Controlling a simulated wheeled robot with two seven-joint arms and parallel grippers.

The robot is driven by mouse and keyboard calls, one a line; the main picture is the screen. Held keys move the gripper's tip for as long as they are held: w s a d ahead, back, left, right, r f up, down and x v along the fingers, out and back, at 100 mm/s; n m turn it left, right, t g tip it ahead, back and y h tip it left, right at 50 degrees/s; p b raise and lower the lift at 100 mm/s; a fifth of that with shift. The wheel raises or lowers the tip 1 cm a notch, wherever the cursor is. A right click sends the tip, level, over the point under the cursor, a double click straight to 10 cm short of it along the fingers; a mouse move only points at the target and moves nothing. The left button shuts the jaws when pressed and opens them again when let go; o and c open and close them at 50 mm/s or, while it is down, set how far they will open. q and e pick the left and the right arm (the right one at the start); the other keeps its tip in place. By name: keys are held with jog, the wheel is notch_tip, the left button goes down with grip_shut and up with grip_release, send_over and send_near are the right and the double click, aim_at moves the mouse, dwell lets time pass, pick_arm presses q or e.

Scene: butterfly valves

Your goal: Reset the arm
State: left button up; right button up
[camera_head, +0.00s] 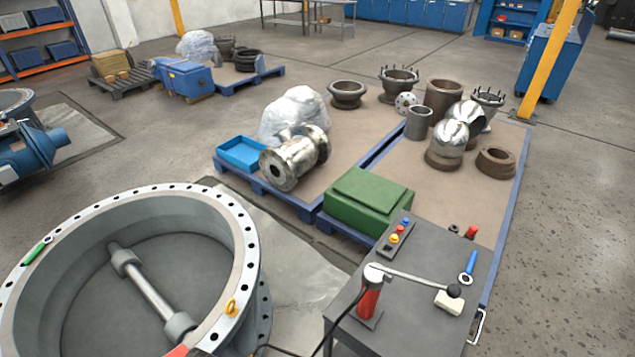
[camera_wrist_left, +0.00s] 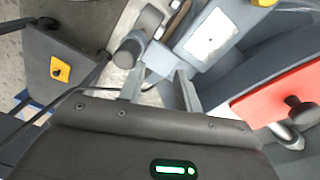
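My left gripper (camera_wrist_left: 158,85) shows in the left wrist view. Its two grey fingers are spread with a gap between them, and I see nothing clearly held. Grey mechanical parts and a red plate (camera_wrist_left: 278,95) lie beyond and to the right of the fingers; I cannot tell what they belong to. Neither gripper shows in the head view, and my right gripper is in no view. A large grey butterfly valve ring (camera_head: 245,240) stands at the lower left of the head view, its shaft (camera_head: 150,290) across the opening.
Behind are pallets with a green box (camera_head: 368,200), a blue tray (camera_head: 240,152) and metal fittings. Floor at far right is clear.

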pick_arm(q)
jog(key=s+d+f+b, duration=0.1)
jog(key=s+f+b, duration=0.1)
jog(key=s+f, duration=0.3)
jog(key=s+d+f+b, duration=0.1)
jog(key=s+f, duration=0.4)
jog(key=s, duration=0.8)
jog(key=s+d+f+b, duration=0.1)
jog(key=s+f, duration=0.4)
jog(key=s, duration=0.5)
jog(key=shift+f+t+y+b, duration=0.35)
jog(key=shift+t+y+b, duration=0.05)
jog(key=shift+b, duration=0.5)
jog(key=shift+d, duration=0.1)
